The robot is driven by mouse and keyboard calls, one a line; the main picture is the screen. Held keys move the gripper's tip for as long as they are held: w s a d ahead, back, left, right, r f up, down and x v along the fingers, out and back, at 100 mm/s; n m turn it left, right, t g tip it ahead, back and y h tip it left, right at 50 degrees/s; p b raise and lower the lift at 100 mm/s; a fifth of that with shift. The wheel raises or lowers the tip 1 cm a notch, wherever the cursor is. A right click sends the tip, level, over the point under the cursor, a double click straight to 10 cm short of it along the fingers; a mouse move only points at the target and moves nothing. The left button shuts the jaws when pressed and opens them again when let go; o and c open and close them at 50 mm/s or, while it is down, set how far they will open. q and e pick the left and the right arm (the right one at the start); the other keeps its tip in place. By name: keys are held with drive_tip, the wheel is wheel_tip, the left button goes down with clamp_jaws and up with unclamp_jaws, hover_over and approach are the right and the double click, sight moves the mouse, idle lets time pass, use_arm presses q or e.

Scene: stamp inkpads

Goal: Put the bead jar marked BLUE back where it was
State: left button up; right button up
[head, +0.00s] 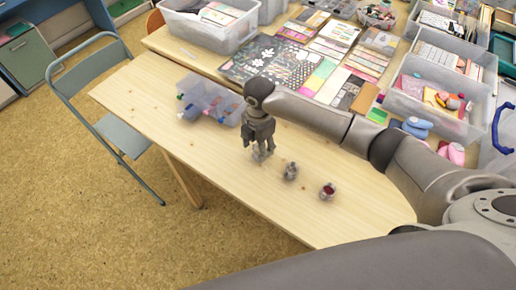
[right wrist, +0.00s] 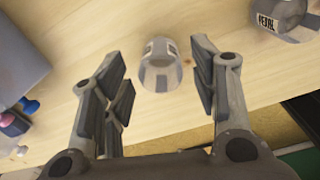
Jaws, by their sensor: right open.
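A small clear jar (right wrist: 160,72) with a partly turned label lies ahead between the spread fingers of my right gripper (right wrist: 158,88) in the right wrist view. I cannot read its label, nor tell whether it is BLUE. In the head view my right gripper (head: 260,150) points down just over a small jar (head: 262,157), mostly hidden by the fingers. It is open, with no visible grip on a jar. Two more jars, a grey one (head: 291,172) and one with dark red contents (head: 328,191), stand to the right. My left gripper is not in view.
A clear bin with blue and red items (head: 210,102) stands left of the gripper. Another labelled jar (right wrist: 279,15) shows at the wrist view's upper right. Papers (head: 280,62) and full bins (head: 440,90) fill the back tables. The wooden tabletop's (head: 130,95) left end is clear.

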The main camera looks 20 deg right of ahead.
wheel_tip(320, 180, up, 10)
idle(0.3)
idle(0.4)
